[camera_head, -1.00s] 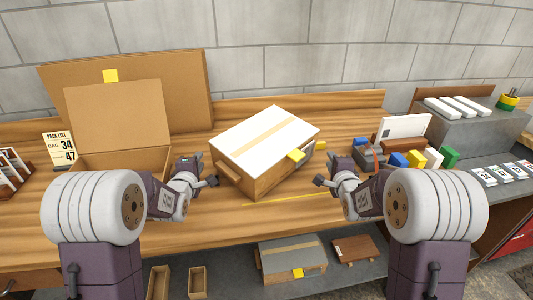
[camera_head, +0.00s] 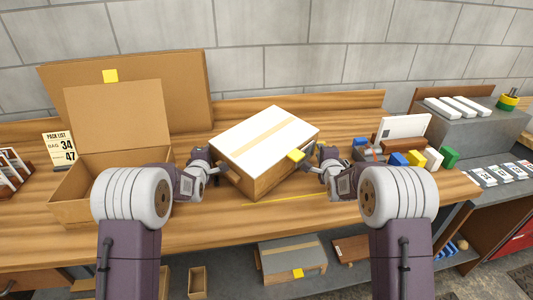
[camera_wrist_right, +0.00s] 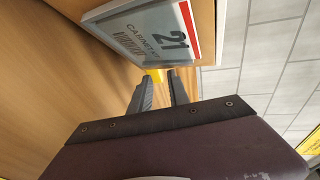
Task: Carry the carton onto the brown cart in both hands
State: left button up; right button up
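The carton (camera_head: 262,146), with a white top, tan tape strip and brown sides, sits angled on the wooden table. A yellow tag (camera_head: 295,155) is at its right edge. My left gripper (camera_head: 222,170) is at the carton's left handle; whether its fingers are shut is too small to tell. My right gripper (camera_head: 312,162) is close to the carton's right side. In the right wrist view its fingers (camera_wrist_right: 160,92) are apart, with something yellow (camera_wrist_right: 156,74) beyond them. I cannot make out a brown cart.
An open cardboard box (camera_head: 122,130) stands at the left beside a pack list sign (camera_head: 61,149). Colored blocks (camera_head: 415,158) and a white panel (camera_head: 403,127) stand at the right. A grey-topped box (camera_head: 290,258) lies on the shelf below. In the right wrist view a label (camera_wrist_right: 150,32) reads "CABINET KIT 21".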

pick_arm(q)
jog(key=shift+d+r, duration=0.1)
jog(key=shift+d, duration=0.25)
pick_arm(e)
jog(key=shift+a, duration=0.35)
pick_arm(q)
jog(key=shift+r, duration=0.1)
pick_arm(e)
jog(key=shift+r, duration=0.15)
